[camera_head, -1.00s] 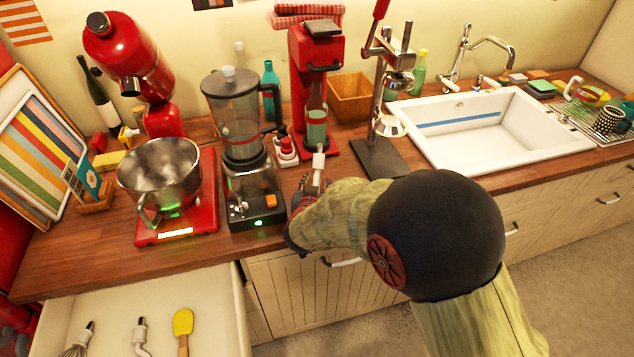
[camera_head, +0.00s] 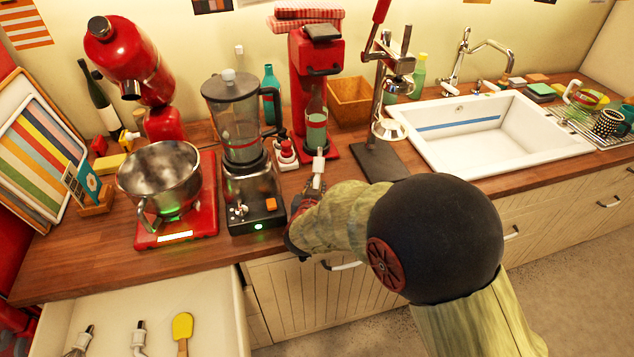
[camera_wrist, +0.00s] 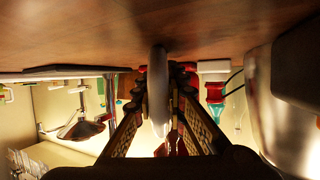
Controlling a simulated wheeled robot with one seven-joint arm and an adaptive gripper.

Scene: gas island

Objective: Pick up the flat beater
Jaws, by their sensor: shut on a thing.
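My gripper (camera_wrist: 160,95) is shut on a pale grey-white piece, which I take to be the flat beater (camera_wrist: 158,62). It stands between the two fingers in the wrist view, with wood close beyond it. In the head view, the white end of the beater (camera_head: 318,163) shows above my gripper (camera_head: 303,200), at the counter's front, just right of the blender. My arm hides most of the gripper and the beater's lower part there. I cannot tell whether the beater touches the counter.
The blender (camera_head: 240,150) stands close left of my gripper. The red mixer (camera_head: 135,65) and steel bowl (camera_head: 160,178) are farther left. An open drawer (camera_head: 130,290) at lower left holds a whisk, a hook-like tool and a yellow spatula (camera_head: 182,325). The sink (camera_head: 480,150) is right.

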